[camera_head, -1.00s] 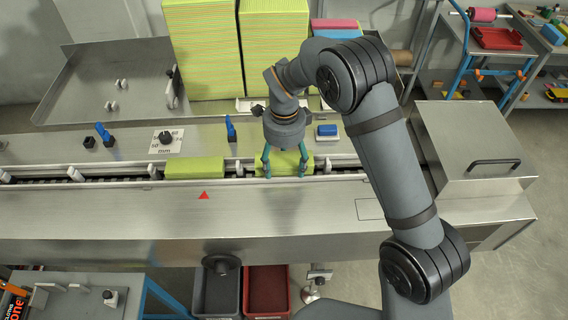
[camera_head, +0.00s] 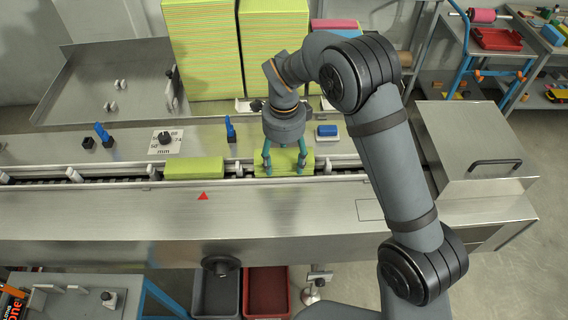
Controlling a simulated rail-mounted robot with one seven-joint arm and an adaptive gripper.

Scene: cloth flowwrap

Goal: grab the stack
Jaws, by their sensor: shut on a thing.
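A yellow-green stack of cloths (camera_head: 262,170) lies in the conveyor channel near the middle of the view. My gripper (camera_head: 283,170) points down over it, with its teal fingers shut on the stack. The fingers hide part of the stack. I cannot tell whether the stack is lifted off the channel. A second yellow-green stack (camera_head: 194,168) lies in the channel to the left, apart from my gripper.
Tall striped yellow-green piles (camera_head: 203,50) stand behind the conveyor. A blue block (camera_head: 327,130) and blue-handled clamps (camera_head: 231,128) are close behind the channel. A metal cover with a handle (camera_head: 475,140) stands at the right. Grey (camera_head: 216,294) and red (camera_head: 267,292) bins are below.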

